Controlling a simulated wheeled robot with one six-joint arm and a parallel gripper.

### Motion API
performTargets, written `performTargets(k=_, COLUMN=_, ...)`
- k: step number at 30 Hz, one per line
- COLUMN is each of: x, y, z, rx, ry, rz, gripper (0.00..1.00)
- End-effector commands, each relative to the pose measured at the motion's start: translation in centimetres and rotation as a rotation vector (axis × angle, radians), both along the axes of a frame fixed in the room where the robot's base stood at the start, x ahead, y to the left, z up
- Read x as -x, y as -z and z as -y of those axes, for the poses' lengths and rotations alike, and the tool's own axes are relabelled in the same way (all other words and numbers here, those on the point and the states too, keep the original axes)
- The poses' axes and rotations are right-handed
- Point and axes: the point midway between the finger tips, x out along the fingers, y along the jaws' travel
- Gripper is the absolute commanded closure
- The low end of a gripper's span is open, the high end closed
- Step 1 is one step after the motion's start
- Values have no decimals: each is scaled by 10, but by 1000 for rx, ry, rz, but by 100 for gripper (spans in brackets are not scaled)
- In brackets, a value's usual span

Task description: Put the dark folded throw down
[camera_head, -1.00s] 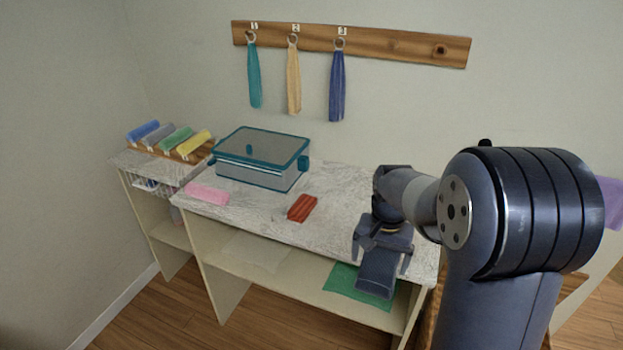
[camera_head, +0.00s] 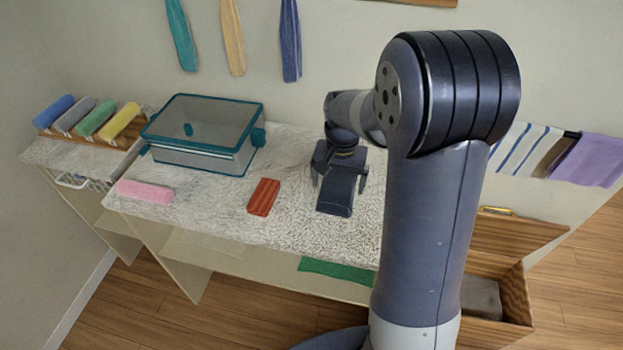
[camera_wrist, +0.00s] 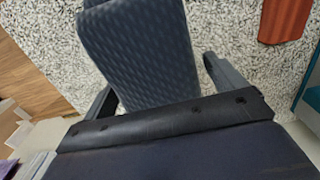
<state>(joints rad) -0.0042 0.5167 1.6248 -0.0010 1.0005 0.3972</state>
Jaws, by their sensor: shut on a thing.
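The dark folded throw (camera_head: 335,196) is a long, dark blue-grey bundle. In the wrist view the throw (camera_wrist: 140,45) has a fine woven pattern and stretches out from between the two fingers. My gripper (camera_head: 338,180) is shut on it, one finger on each side; the gripper also shows in the wrist view (camera_wrist: 165,88). The throw is over the right part of the speckled countertop (camera_head: 285,222), to the right of the red folded cloth. I cannot tell whether its underside touches the surface.
A red folded cloth (camera_head: 264,196) lies left of the throw. A teal-rimmed clear box (camera_head: 205,133) and a pink rolled towel (camera_head: 145,191) are farther left. A green cloth (camera_head: 335,271) lies on the shelf below. A wooden crate (camera_head: 515,330) stands at lower right.

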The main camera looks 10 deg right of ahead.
Motion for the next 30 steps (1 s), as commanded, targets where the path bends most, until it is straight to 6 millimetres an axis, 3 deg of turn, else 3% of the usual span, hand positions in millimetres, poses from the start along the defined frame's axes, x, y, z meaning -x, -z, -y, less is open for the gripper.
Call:
performTargets(k=3, x=0, y=20, z=0, rx=0, ry=0, rz=-2, gripper=41)
performTargets(k=15, x=0, y=65, z=0, rx=0, ry=0, rz=0, gripper=41)
performTargets(k=28, x=-1, y=73, z=0, rx=0, ry=0, rz=2, gripper=41)
performTargets(k=29, x=0, y=73, z=0, rx=-1, ry=0, rz=1, gripper=8)
performTargets(k=30, x=0, y=72, z=0, rx=-1, ry=0, rz=1, gripper=4)
